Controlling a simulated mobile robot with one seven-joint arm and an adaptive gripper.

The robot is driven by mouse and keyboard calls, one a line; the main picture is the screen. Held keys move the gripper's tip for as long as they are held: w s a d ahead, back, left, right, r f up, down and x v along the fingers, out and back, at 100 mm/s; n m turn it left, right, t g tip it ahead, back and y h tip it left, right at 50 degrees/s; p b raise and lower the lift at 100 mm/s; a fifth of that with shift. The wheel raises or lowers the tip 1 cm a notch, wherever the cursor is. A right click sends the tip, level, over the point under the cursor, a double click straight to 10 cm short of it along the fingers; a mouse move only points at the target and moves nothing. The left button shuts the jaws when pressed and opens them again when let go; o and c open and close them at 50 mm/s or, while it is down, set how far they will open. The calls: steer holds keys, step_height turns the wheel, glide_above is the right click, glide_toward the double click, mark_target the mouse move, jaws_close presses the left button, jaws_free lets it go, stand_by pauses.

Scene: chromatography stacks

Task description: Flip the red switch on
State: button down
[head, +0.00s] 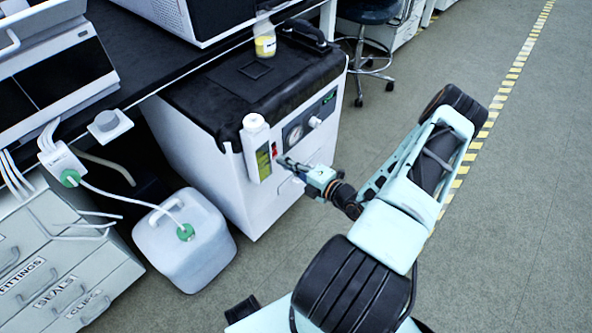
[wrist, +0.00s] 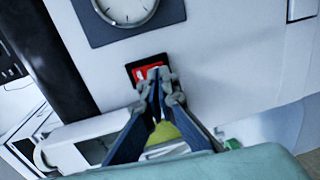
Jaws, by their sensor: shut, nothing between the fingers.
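The red switch (wrist: 148,72) sits in a dark frame on the white front panel of a cabinet-like machine (head: 290,190). In the head view the red switch (head: 274,149) shows as a small red patch beside a white bottle-shaped holder. My gripper (head: 283,162) is shut and empty, with its tips close to the panel just below the switch. In the wrist view my gripper (wrist: 158,78) covers the lower right part of the switch. I cannot tell whether the tips touch it, or which way the rocker is tilted.
A round gauge (wrist: 126,8) is on the panel near the switch. A white bottle (head: 256,140) is mounted left of the switch. A white jug (head: 184,245) with a tube stands on the floor at left. A stool (head: 371,40) is behind. The floor at right is clear.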

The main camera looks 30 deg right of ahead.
steer(key=shift+w+a, duration=0.15)
steer(key=shift+w, duration=0.3)
steer(key=shift+f, duration=0.2)
steer(key=shift+w+a+t+b, duration=0.15)
steer(key=shift+w+t+b, duration=0.2)
steer(key=shift+b, duration=0.4)
steer(key=shift+s, duration=0.15)
steer(key=shift+s+f, duration=0.1)
steer(key=shift+s, duration=0.15)
steer(key=f+p+v, duration=0.1)
steer(key=f+v, duration=0.1)
steer(key=v, duration=1.1)
steer(key=shift+d+f+p, duration=0.25)
steer(key=shift+d+p, duration=0.05)
steer(key=shift+p, duration=0.1)
